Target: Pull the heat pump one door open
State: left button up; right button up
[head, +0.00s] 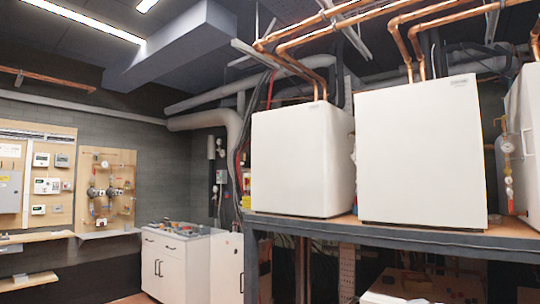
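Three white box-shaped units stand side by side on a raised shelf (390,234). They are the left unit (292,162), the middle unit (420,155) and the right unit (528,140), which is cut off by the picture edge. Their visible fronts are flat and look closed. The middle one has a small label near its top right, too small to read, and I cannot tell which unit is heat pump one. Copper pipes (405,45) rise from the tops of the left and middle units. Neither of my grippers is in view.
A low white cabinet (172,268) with dark handles stands left of the shelf, with loose items on top. Wooden boards (107,190) with controls and gauges hang on the left wall. A gauge and valve assembly (507,160) sits between the middle and right units.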

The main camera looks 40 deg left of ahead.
aim_at(289, 176)
jog(key=i+j+u, duration=1.1)
jog(key=i, duration=0.35)
jog(key=i+u, duration=0.25)
jog(key=i, duration=0.35)
jog(key=i+l+u, duration=0.2)
jog(key=i, duration=0.4)
jog(key=i+l+u, duration=0.25)
jog(key=i, duration=0.35)
jog(key=j, duration=0.1)
